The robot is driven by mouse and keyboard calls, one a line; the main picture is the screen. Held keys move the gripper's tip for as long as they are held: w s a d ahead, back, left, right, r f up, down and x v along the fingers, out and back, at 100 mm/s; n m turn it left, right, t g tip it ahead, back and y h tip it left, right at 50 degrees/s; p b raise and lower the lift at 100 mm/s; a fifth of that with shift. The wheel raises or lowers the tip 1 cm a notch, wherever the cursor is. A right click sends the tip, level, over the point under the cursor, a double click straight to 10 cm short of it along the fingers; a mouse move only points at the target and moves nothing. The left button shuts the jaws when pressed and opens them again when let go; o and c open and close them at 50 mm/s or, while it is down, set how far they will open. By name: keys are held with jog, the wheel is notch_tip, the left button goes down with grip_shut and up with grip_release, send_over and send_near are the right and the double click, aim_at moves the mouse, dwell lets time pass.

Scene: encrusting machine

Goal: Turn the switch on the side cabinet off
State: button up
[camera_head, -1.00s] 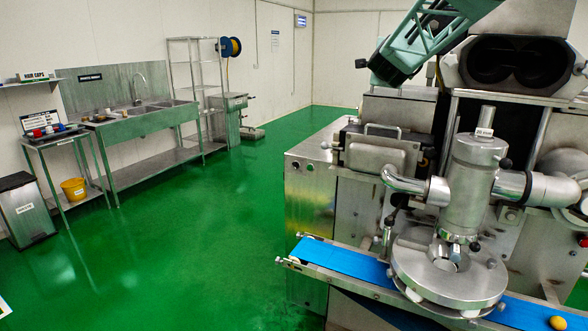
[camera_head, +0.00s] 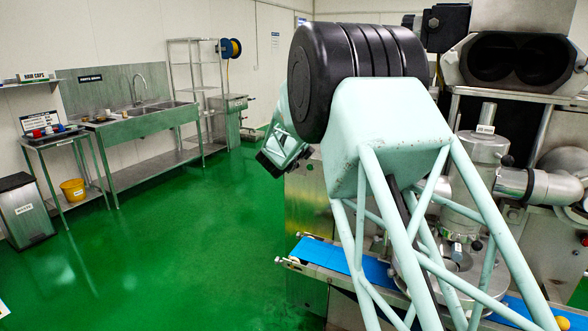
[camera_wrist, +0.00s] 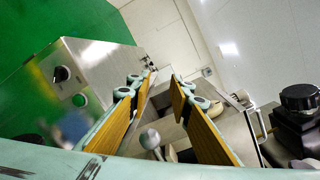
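In the wrist view the side cabinet (camera_wrist: 105,65) is a metal box at left. The switch's setting is too small to tell. My gripper (camera_wrist: 164,79) is open and empty, with a gap between its two orange-padded fingers. The switch lies left of the fingers and apart from them.
A round-ended metal lever (camera_wrist: 150,138) shows between and below the fingers. A black knob (camera_wrist: 300,97) is at right in the wrist view. The blue conveyor (camera_head: 322,254) runs in front of the machine. The green floor (camera_head: 190,240) at left is clear.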

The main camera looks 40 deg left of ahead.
jog(key=s+a+f+m, duration=0.1)
jog(key=s+a+f, duration=0.1)
jog(key=s+f, duration=0.2)
jog(key=s+a+f+m+h, duration=0.1)
jog(key=s+a+f, duration=0.2)
jog(key=f, duration=0.5)
jog(key=s+a+f+m, duration=0.2)
jog(key=s+a+f, duration=0.1)
jog(key=s+f, duration=0.2)
jog(key=shift+s+f+t+h+b, duration=0.25)
jog(key=shift+f+t+h+b, duration=0.15)
jog(key=shift+f, duration=0.1)
jog(key=shift+w, duration=0.1)
jog(key=b+x, duration=0.2)
jog(key=x, duration=1.1)
jog(key=shift+w, duration=0.25)
grip_shut()
